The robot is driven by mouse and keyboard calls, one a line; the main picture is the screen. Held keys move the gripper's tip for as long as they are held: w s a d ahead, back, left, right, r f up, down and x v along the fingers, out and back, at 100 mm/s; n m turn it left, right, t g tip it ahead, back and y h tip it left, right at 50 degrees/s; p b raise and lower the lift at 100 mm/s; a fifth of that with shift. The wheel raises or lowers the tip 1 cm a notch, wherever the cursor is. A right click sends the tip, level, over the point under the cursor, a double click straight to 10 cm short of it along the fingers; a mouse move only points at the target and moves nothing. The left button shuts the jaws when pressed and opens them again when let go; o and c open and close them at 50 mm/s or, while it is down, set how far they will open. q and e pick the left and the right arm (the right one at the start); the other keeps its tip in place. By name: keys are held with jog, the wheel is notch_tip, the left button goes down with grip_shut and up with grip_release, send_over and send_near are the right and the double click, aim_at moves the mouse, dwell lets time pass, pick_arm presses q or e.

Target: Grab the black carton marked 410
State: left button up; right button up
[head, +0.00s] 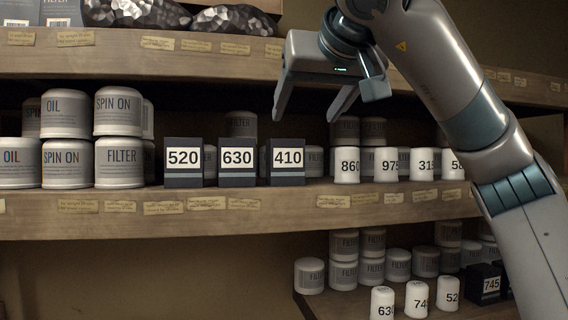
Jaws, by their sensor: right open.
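The black carton marked 410 (287,174) stands upright on the middle shelf, with a white label on its front. It is the rightmost of three black cartons in a row. My right gripper (308,118) is open and empty, with its fingers pointing down. It is above and slightly right of the 410 carton, apart from it in the picture. How far it is in depth from the carton is hard to tell. My left gripper does not show.
Black cartons 520 (184,173) and 630 (237,178) stand left of 410. White can 860 (346,175) and others stand to its right. Large white cans (121,161) are stacked at left. The upper shelf (110,62) is above; the middle shelf edge (250,214) is below.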

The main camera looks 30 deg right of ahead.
aim_at(289, 143)
jog(key=shift+w, duration=0.1)
jog(key=p+x, duration=0.4)
jog(key=x, duration=0.7)
jog(key=shift+f+p, duration=0.1)
jog(key=shift+p, duration=0.25)
jog(key=shift+w+f, duration=0.3)
jog(key=shift+w, duration=0.15)
jog(key=shift+w+d+f+p, duration=0.15)
jog(key=shift+w+p, duration=0.45)
jog(key=shift+p, duration=0.2)
jog(key=p+x, duration=0.2)
jog(key=shift+w+f, duration=0.15)
jog(key=shift+w, duration=0.15)
jog(key=shift+w+d+f, duration=0.2)
jog(key=shift+w+f, duration=0.15)
jog(key=shift+w, duration=0.2)
